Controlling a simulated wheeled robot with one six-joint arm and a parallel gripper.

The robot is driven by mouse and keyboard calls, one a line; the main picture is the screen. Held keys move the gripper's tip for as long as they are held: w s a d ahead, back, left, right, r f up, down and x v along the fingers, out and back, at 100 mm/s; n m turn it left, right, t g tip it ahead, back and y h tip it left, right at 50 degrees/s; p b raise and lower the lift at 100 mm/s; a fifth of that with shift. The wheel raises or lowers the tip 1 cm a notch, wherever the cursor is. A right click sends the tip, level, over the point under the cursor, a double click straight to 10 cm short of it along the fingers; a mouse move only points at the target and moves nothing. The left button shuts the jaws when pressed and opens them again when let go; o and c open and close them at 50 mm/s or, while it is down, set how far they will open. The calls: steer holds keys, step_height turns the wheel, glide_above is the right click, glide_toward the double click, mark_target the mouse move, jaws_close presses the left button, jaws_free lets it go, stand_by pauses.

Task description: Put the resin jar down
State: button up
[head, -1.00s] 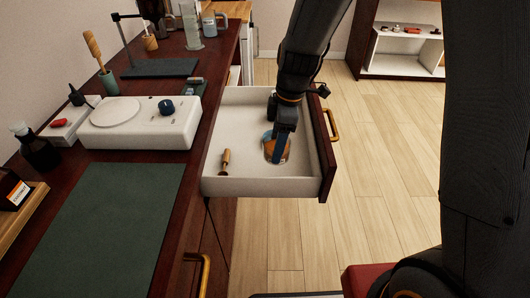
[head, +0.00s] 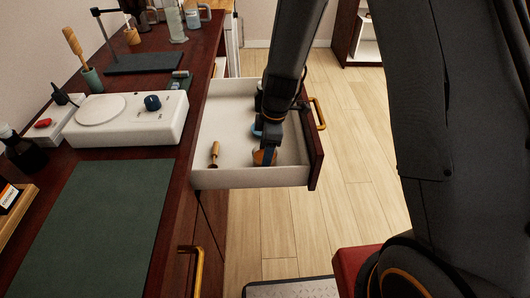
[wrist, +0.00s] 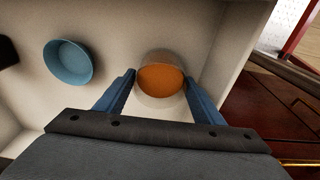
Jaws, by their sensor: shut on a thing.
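The resin jar (wrist: 160,78) is a clear round vessel with orange resin, seen from above in the wrist view. My gripper (wrist: 160,82) is shut on it, with one blue finger on each side. In the head view my gripper (head: 268,143) points down inside the open drawer (head: 250,178), near its near wall. The orange of the jar (head: 264,157) shows there, partly hidden by a finger. I cannot tell whether the jar's base touches the drawer floor.
A blue round dish (wrist: 68,62) sits in the drawer beside the jar. A wooden-handled tool (head: 214,154) lies at the drawer's left. A dark object (wrist: 6,52) shows at the wrist view's left edge. The green mat (head: 95,225) on the counter is clear.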

steer(key=shift+f, duration=0.15)
steer(key=o, duration=1.2)
steer(key=shift+o, duration=0.2)
step_height(320, 180, up, 12)
steer(key=d+b, duration=0.1)
steer(key=shift+d, duration=0.4)
